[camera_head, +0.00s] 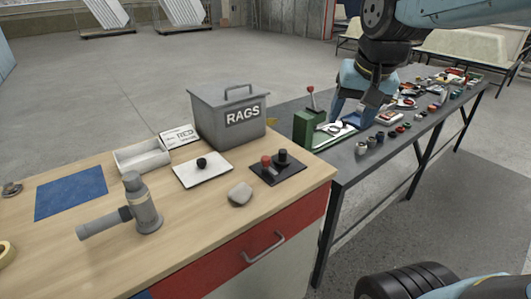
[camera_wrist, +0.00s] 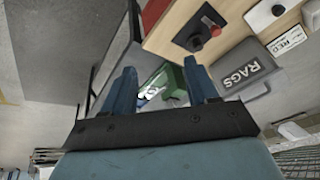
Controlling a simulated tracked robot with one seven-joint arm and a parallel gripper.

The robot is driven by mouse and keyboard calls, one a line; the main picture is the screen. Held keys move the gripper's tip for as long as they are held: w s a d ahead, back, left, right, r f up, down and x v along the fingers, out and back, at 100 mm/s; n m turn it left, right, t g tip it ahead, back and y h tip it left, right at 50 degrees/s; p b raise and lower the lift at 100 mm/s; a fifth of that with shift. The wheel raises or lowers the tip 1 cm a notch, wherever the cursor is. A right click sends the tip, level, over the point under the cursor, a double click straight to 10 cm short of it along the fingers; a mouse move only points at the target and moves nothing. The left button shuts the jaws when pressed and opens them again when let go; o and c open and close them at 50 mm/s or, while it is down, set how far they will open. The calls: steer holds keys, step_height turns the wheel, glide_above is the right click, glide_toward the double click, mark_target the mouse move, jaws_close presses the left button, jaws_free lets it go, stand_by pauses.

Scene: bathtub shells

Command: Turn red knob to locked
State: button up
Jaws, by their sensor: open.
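A red knob (camera_head: 266,161) stands beside a black knob (camera_head: 283,156) on a dark plate (camera_head: 292,170) near the right edge of the wooden bench. In the wrist view the red knob (camera_wrist: 215,31) is at the upper right, with its dark plate (camera_wrist: 207,17). Any lock marking is too small to read. My gripper (camera_head: 355,112) is open and empty, to the right of the knob, over the dark table beyond the bench. In the wrist view its blue fingers (camera_wrist: 161,76) are spread, with the green device (camera_wrist: 177,82) showing between them.
A grey RAGS bin (camera_head: 230,118) stands behind the knob. A white plate with a black knob (camera_head: 202,163), a stone (camera_head: 240,194) and a grey cylindrical tool (camera_head: 143,208) are nearby. The green device (camera_head: 312,130) has an upright red-tipped lever. Small parts crowd the dark table (camera_head: 350,168).

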steer(key=w+a+f+m+g, duration=0.25)
steer(key=w+a, duration=0.45)
steer(key=w, duration=0.4)
steer(key=m+g, duration=0.2)
steer(key=m, duration=0.2)
glide_toward(266, 157)
steer(key=f, duration=0.8)
steer(key=shift+s+a+f, duration=0.2)
steer(key=shift+s+f, duration=0.05)
steer(key=shift+f, duration=0.1)
